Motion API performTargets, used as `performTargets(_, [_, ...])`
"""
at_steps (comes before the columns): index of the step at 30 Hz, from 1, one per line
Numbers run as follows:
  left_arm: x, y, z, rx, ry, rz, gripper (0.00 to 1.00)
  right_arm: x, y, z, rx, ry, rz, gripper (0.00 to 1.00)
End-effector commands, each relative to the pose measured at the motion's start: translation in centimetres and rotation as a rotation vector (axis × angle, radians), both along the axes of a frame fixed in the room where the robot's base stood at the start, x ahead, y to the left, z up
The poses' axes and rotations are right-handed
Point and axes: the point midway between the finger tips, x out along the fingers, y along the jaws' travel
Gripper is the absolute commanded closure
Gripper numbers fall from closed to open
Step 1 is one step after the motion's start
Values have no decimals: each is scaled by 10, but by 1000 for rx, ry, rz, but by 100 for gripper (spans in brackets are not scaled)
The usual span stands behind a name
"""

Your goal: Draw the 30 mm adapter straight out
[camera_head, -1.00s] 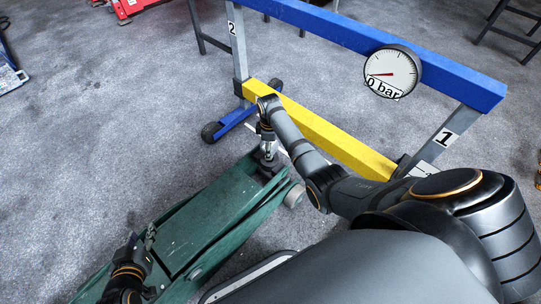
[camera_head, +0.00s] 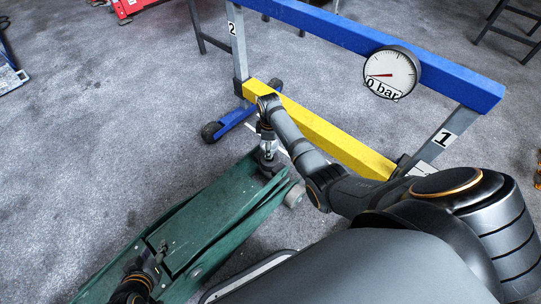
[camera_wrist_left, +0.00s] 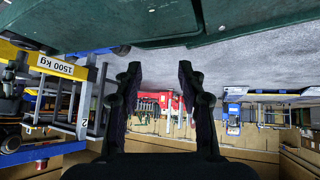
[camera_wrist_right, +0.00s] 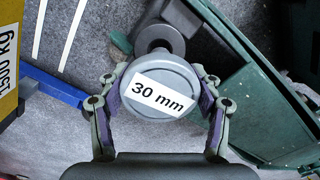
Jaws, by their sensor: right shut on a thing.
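The 30 mm adapter (camera_wrist_right: 160,92) is a grey round piece with a white "30 mm" label. In the right wrist view it sits between the fingers of my right gripper (camera_wrist_right: 161,100), which is shut on it. A smaller grey round part (camera_wrist_right: 160,39) with a darker centre shows just beyond it; I cannot tell whether they touch. In the head view my right gripper (camera_head: 267,148) is at the upper end of the green trolley jack (camera_head: 205,221). My left gripper (camera_head: 157,254) is over the lower part of the jack. Its fingers are apart and empty in the left wrist view (camera_wrist_left: 160,80).
A blue and yellow press frame (camera_head: 330,137) with a gauge (camera_head: 392,71) reading 0 bar stands behind the jack, close to my right arm. A small wheel (camera_head: 211,132) sits at its foot.

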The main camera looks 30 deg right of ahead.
Motion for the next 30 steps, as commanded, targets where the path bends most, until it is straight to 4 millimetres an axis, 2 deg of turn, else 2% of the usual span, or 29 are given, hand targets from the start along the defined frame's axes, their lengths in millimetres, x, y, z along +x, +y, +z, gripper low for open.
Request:
performTargets(15, [-6,0,-3,1,35,-3,60,1,0,5,0,-4,0,73])
performTargets(30, [-45,0,-14,17,269,-25,60,1,0,21,0,-4,0,73])
